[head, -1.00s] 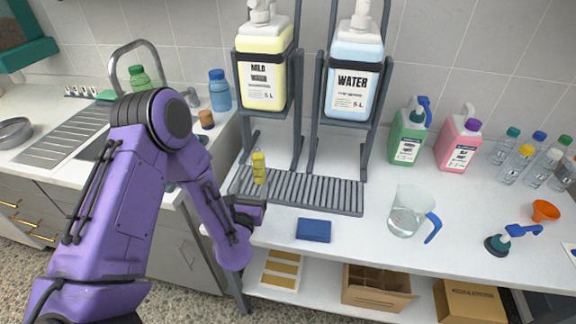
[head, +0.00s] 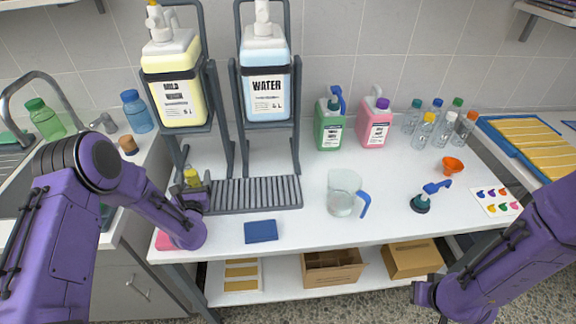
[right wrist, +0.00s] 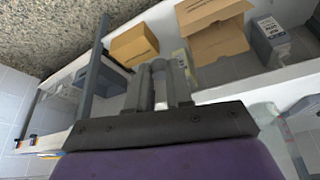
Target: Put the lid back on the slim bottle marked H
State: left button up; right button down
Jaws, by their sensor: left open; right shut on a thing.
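A slim yellow bottle (head: 192,177) stands at the left end of the ribbed drip tray in the head view. I cannot read an H on it, and its top is too small to tell whether a lid is on. My left gripper (head: 194,194) is open right in front of the bottle and hides its lower part. I cannot tell whether the fingers are around it. My right gripper (head: 424,294) is low at the bottom right, in front of the table. In the right wrist view its fingers (right wrist: 160,88) are shut on a pale grey thing (right wrist: 161,84), mostly hidden between them.
A ribbed drip tray (head: 252,193) lies under the mild and water canisters. Several clear bottles (head: 423,132) stand at the back right. Boxes (head: 333,268) sit below.

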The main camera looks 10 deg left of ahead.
pick_arm(q)
jog(key=shift+w+a, duration=0.15)
jog(key=shift+w, duration=0.35)
jog(key=c, duration=1.1)
jog(key=shift+c, duration=0.3)
